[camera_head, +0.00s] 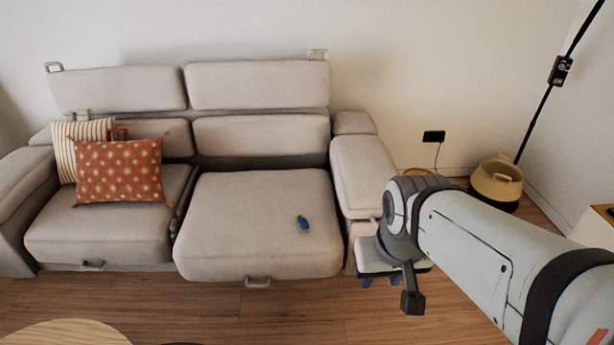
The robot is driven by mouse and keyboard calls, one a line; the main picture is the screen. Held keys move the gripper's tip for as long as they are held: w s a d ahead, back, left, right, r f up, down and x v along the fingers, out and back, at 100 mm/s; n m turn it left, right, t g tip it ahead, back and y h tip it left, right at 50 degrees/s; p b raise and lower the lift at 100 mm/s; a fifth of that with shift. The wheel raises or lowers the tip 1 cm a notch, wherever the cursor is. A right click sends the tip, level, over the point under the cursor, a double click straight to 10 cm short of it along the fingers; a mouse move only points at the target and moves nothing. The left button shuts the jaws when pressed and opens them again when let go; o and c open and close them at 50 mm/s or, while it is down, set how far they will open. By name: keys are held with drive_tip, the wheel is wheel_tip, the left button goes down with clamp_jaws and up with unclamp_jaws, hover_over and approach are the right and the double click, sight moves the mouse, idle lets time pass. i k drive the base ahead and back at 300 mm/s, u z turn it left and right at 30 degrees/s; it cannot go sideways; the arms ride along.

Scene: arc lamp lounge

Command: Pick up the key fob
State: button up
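A small blue and dark object, which looks like the key fob (303,222), lies on the right seat cushion of the grey sofa (250,195), right of the cushion's middle. It is small, and its details cannot be made out. My gripper (382,282) points down in front of the sofa's right armrest, to the right of and lower in the picture than the key fob. Its two blue fingertips show apart with nothing visible between them, partly hidden by my arm. It is clear of the key fob.
A striped pillow and an orange patterned pillow (120,171) lie on the left seat. A round wooden table (65,333) is at the lower left. A basket (497,180) and a black lamp pole (545,90) stand at the right. The seat around the fob is clear.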

sight(302, 223)
drive_tip(key=u, duration=0.05)
drive_tip(key=i, duration=1.65)
drive_tip(key=z, duration=0.05)
